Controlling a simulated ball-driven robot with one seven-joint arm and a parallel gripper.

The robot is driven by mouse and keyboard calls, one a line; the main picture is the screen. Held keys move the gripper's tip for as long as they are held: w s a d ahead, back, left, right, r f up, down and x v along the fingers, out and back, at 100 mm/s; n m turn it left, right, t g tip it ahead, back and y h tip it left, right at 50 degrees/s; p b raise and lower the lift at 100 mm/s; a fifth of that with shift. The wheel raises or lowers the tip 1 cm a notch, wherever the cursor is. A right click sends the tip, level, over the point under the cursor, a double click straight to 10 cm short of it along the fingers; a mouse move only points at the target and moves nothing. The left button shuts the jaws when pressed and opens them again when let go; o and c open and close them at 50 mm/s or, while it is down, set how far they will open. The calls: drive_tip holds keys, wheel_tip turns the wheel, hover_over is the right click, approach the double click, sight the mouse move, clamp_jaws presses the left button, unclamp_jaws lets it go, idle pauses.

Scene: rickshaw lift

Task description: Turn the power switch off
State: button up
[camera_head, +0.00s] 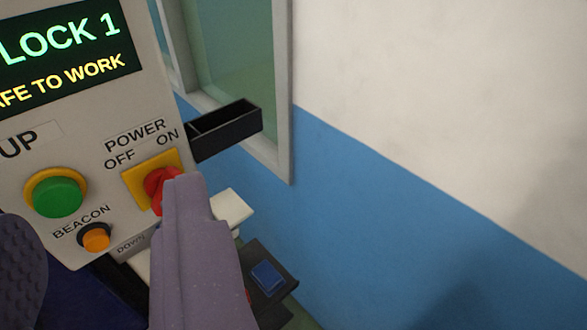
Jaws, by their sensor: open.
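The power switch (156,184) is a red rotary knob on a yellow square plate (134,183), under the labels POWER, OFF and ON on a grey control panel (100,165). My gripper (100,202) is open, with nothing seen between its fingers. Its right finger, pale purple, covers the lower right part of the red knob. I cannot tell whether it touches the knob. Its left finger, dark and textured, shows at the lower left edge. The knob's exact setting is hard to read because part of it is hidden.
A green button (57,196) and an orange BEACON button (95,237) sit left of the switch. The display (68,45) reads "LOCK 1" and "SAFE TO WORK" in part. A black open tray (226,130) juts out right of the panel. The blue and white wall (400,190) lies behind.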

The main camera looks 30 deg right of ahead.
drive_tip(key=w+d+f+m+t+y+p, duration=0.15)
drive_tip(key=w+d+f+p, duration=0.25)
drive_tip(key=w+f+p, duration=0.9)
wheel_tip(320, 180, down, 5)
drive_tip(key=a+m+y+p, duration=0.2)
drive_tip(key=y+p, duration=0.2)
drive_tip(key=y, duration=0.1)
drive_tip(key=x, duration=0.7)
drive_tip(key=shift+f, duration=0.35)
drive_tip(key=shift+s+a+n, duration=0.15)
drive_tip(key=shift+n, duration=0.1)
clamp_jaws()
